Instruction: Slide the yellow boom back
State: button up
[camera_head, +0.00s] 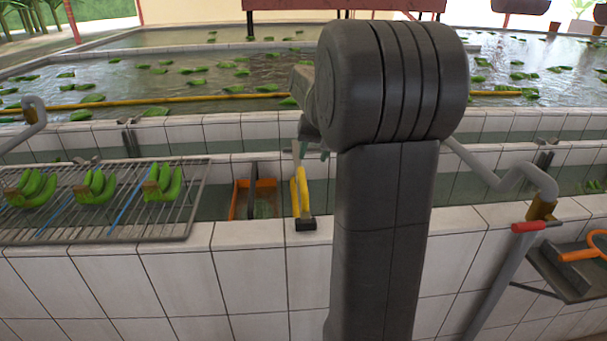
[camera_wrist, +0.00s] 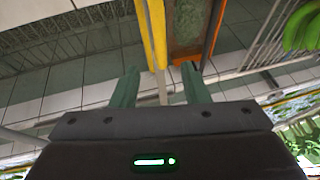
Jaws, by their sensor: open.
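A short yellow bar (camera_head: 301,190) stands at the tiled trough's front edge, with a dark block at its lower end. In the wrist view a yellow bar (camera_wrist: 154,30) runs down toward the gap between my fingertips. My gripper (camera_wrist: 160,88) is open, with one greenish finger on each side of that bar's line; I cannot tell whether either touches it. In the head view my gripper (camera_head: 312,152) is partly hidden by my arm, just above the short bar. A long yellow boom (camera_head: 190,99) also lies across the pond behind; my arm hides its middle.
An orange-edged tray (camera_head: 236,200) sits in the trough just left of the short bar. A wire rack (camera_head: 190,222) with green banana bunches (camera_head: 163,184) is further left. A bent grey pipe (camera_head: 490,175) and a red-handled lever (camera_head: 528,226) are at the right.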

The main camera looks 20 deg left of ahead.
aim_at(304, 179)
jog(key=p+x, duration=0.1)
jog(key=x, duration=1)
jog(key=shift+a+f, duration=0.1)
jog(key=shift+a, duration=0.05)
grip_shut()
